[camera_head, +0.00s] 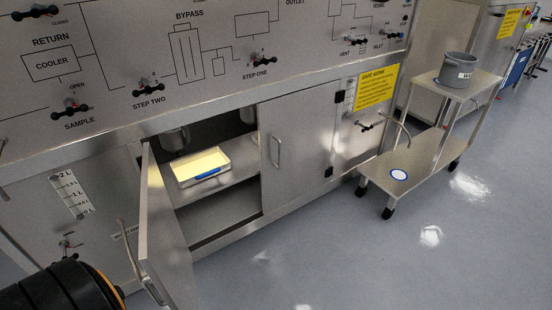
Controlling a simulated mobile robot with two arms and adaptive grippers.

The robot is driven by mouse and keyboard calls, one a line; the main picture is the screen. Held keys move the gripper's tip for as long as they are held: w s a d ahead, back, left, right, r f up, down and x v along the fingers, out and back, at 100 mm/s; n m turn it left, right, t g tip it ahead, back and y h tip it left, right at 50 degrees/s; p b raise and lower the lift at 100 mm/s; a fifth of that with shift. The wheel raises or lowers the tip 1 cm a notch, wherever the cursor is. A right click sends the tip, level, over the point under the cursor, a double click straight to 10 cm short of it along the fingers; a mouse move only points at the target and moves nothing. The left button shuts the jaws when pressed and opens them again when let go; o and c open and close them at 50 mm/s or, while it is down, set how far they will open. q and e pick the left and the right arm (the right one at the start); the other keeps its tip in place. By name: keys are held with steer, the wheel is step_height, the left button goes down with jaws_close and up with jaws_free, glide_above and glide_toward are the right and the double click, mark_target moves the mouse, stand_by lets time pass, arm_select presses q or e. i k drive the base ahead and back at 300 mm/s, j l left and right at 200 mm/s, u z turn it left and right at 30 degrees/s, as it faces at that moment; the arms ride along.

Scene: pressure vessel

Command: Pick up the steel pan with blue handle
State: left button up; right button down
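The steel pan (200,168) with pale yellow contents sits on the shelf inside the open cabinet, left of the picture's middle. Its blue handle (208,174) is on the front side, facing out of the cabinet. The left cabinet door (160,225) stands swung open toward me, and the pan is visible past its edge. A dark rounded part of my own body shows at the bottom left. Neither of my grippers can be made out in this view.
The right cabinet door (298,140) is shut. A steel cart (425,155) on wheels stands to the right, with a grey bucket (457,72) on its top and a white-and-blue disc (398,175) on its lower shelf. The floor in front is clear.

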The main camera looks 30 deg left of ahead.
mark_target(188, 171)
steer(key=i+l, duration=0.2)
steer(key=i, duration=0.25)
steer(key=i+l, duration=0.2)
steer(key=i, duration=0.25)
steer(key=i+j+u, duration=0.15)
steer(key=i+u, duration=0.5)
steer(key=u, duration=0.3)
steer(key=i+u, duration=0.45)
steer(key=k+l, duration=0.05)
steer(key=k, duration=0.05)
